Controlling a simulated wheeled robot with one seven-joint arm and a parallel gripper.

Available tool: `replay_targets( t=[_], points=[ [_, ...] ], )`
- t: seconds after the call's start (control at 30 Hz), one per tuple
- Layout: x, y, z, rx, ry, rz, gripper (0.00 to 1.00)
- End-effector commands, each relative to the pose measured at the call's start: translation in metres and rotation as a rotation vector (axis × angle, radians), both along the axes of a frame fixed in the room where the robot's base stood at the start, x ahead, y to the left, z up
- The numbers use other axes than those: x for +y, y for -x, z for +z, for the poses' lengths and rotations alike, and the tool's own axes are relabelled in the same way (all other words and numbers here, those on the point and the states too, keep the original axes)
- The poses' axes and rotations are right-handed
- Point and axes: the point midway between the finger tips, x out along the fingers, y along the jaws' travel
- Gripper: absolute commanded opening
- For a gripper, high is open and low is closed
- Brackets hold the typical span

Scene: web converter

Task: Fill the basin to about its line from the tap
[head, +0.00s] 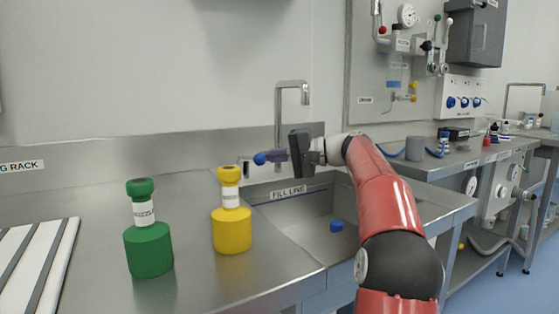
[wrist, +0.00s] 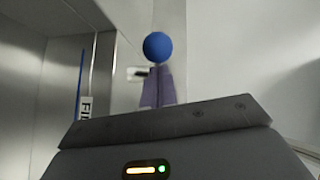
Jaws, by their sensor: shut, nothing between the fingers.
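The basin (head: 335,250) is a steel sink set in the bench, with a FILL LINE label (head: 288,192) and a blue line on its back wall. A small blue object (head: 336,226) lies inside it; I see no water. The tap (head: 292,88) is a square steel spout above the basin; no stream shows. A blue ball knob (head: 259,158) is just beyond my fingertips; it also shows in the wrist view (wrist: 158,46). My gripper (head: 269,156) is shut and empty, its purple fingers (wrist: 157,72) pointing at the knob. I cannot tell whether they touch it.
A yellow bottle (head: 232,232) and a green bottle (head: 149,252) stand on the bench left of the basin. A striped rack (head: 38,262) lies at far left. A grey cup (head: 415,148) and blue hose are on the bench at right. Wall panels hang behind.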

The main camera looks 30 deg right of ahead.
Motion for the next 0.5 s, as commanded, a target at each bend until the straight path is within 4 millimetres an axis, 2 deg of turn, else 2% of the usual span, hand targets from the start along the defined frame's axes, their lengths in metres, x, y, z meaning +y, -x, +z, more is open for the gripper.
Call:
replay_targets(
  t=[0.37, 0.5],
  points=[
    [0.0016, 0.0005, -0.0002, 0.0, 0.001, -0.004, 0.0],
    [0.0079, 0.0026, -0.0051, -0.001, 0.004, -0.054, 0.0]
  ],
)
